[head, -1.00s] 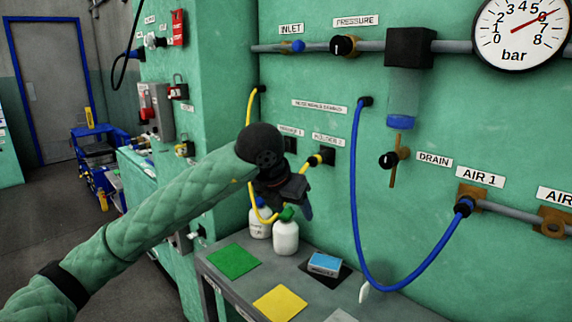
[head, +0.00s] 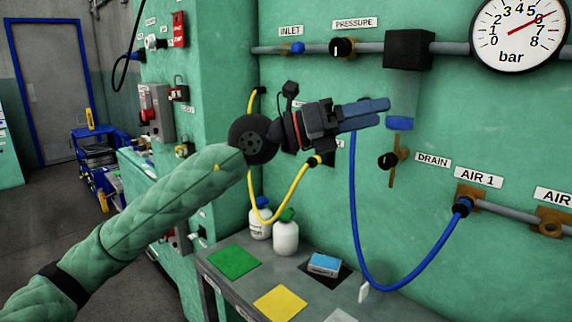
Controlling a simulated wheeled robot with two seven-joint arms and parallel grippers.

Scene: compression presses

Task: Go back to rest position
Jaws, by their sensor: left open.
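My left arm comes in from the lower left. My left gripper (head: 384,115) points to the right in front of the green wall panel, with its blue fingers just left of and below the black-topped filter bowl (head: 408,50). The fingers are empty. They lie close together in this side view, partly one behind the other. The gripper body hides part of the labels and sockets behind it. My right gripper is not in view.
A blue hose (head: 356,230) loops from the panel to the AIR 1 fitting (head: 467,199). A yellow hose (head: 287,203) hangs below my gripper. Two white bottles (head: 286,239) stand on the grey bench. A blue box (head: 324,264) and coloured mats lie there. Floor is free at left.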

